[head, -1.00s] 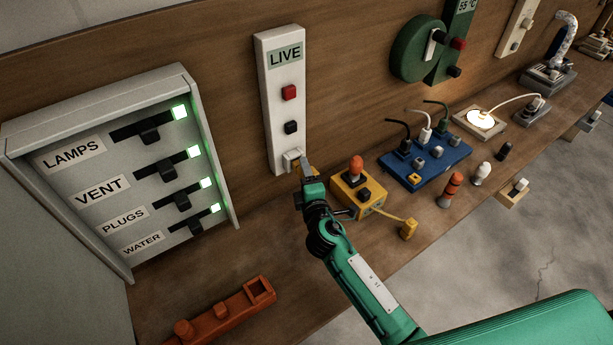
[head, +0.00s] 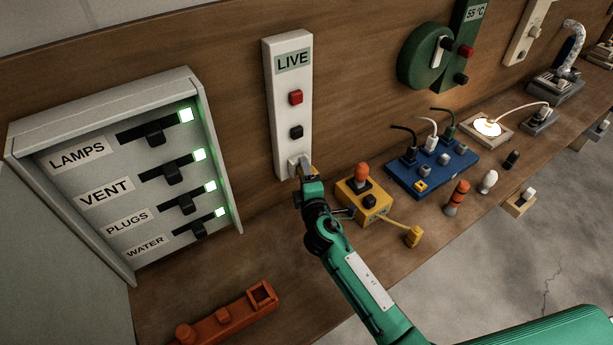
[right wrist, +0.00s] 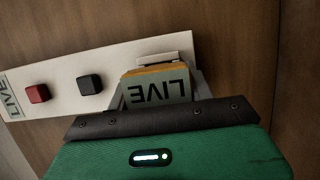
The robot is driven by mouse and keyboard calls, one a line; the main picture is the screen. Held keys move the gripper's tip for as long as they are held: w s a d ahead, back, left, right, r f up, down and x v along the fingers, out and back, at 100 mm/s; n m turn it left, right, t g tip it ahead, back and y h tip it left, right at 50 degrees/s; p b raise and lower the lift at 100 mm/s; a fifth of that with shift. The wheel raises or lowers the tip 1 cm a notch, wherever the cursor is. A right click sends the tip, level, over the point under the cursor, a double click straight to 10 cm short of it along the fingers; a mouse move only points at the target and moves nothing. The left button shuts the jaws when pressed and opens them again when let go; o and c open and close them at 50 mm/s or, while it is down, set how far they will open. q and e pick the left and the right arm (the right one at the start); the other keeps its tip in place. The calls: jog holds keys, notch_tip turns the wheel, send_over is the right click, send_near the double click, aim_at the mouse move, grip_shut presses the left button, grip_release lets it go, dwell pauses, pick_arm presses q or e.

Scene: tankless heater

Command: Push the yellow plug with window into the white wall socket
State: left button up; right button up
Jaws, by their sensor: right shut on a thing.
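The white wall socket (head: 296,163) is at the lower end of a tall white panel marked LIVE, fixed to the wooden wall. Its edge also shows in the right wrist view (right wrist: 168,57). My right gripper (head: 307,175) is shut on the yellow plug, right at the socket. In the right wrist view the plug (right wrist: 158,88) sits between the fingers, its window showing LIVE upside down and its yellow edge against or very near the socket's edge. The plug's front is hidden, so how deep it sits cannot be told. My left gripper is out of view.
The LIVE panel carries a red button (head: 296,97) and a black button (head: 296,132). A yellow box (head: 364,203) with a corded yellow plug and a blue power strip (head: 432,172) stand to the right. A grey switch cabinet (head: 120,180) is left; an orange holder (head: 228,317) lies in front.

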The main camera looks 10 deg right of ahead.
jog(key=o, duration=1.6)
jog(key=shift+s+f, duration=0.15)
jog(key=shift+s, duration=0.4)
jog(key=s+b, duration=0.3)
jog(key=s, duration=0.9)
jog(key=shift+s+d+b, duration=0.2)
jog(key=shift+s+b, duration=0.15)
jog(key=shift+s, duration=0.05)
jog(key=shift+d, duration=0.1)
